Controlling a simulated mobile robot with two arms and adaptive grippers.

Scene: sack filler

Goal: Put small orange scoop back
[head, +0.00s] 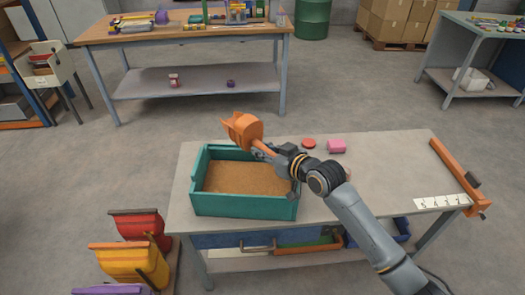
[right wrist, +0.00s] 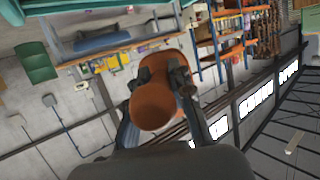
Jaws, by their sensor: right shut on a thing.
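The small orange scoop (head: 243,130) is held in the air above the back edge of the teal box (head: 243,206). My right gripper (head: 262,150) is shut on it. In the right wrist view the scoop (right wrist: 156,105) sits between the two dark fingers of my right gripper (right wrist: 162,84), with a round orange end facing the camera. The teal box stands on the left part of the grey table (head: 385,165) and holds brown grainy material (head: 245,178). My left gripper is not in view.
An orange bar (head: 455,170) and white number cards (head: 443,201) are at the right end. Coloured bins (head: 130,262) stand at front left. The table's right middle is clear.

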